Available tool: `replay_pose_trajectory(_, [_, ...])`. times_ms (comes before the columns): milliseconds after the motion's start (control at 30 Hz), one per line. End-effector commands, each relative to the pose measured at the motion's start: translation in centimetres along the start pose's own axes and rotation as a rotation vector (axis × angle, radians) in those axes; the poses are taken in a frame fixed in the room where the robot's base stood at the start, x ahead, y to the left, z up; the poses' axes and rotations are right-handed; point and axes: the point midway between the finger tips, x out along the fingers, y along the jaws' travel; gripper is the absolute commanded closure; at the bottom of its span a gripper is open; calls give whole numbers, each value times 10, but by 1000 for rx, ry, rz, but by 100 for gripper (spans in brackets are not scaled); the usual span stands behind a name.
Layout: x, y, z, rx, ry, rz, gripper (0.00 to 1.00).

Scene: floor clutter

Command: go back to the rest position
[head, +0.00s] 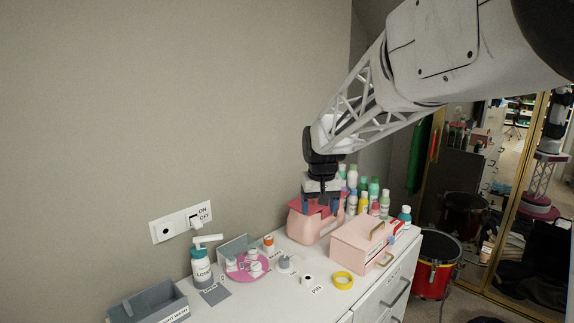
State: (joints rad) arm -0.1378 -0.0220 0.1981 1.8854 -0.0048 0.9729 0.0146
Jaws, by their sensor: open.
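My gripper (322,200) hangs at the end of my arm, pointing down, above the white counter near the wall. It is open. Its fingertips are close over a pink container with a red top (314,222). I cannot tell whether the fingers touch it. My arm comes in from the upper right and covers part of the wall behind it.
A red drum-like bin (433,265) stands right of the counter.

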Motion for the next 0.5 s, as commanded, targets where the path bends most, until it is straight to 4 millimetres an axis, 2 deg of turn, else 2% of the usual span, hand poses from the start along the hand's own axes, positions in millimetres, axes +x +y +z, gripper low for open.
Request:
replay_pose_trajectory(33, [-7, 4, 14, 6, 6, 1, 29])
replay_pose_trajectory(233, [-26, 16, 65, 24, 22, 3, 29])
replay_pose_trajectory(500, [-42, 30, 135, 50, 42, 7, 29])
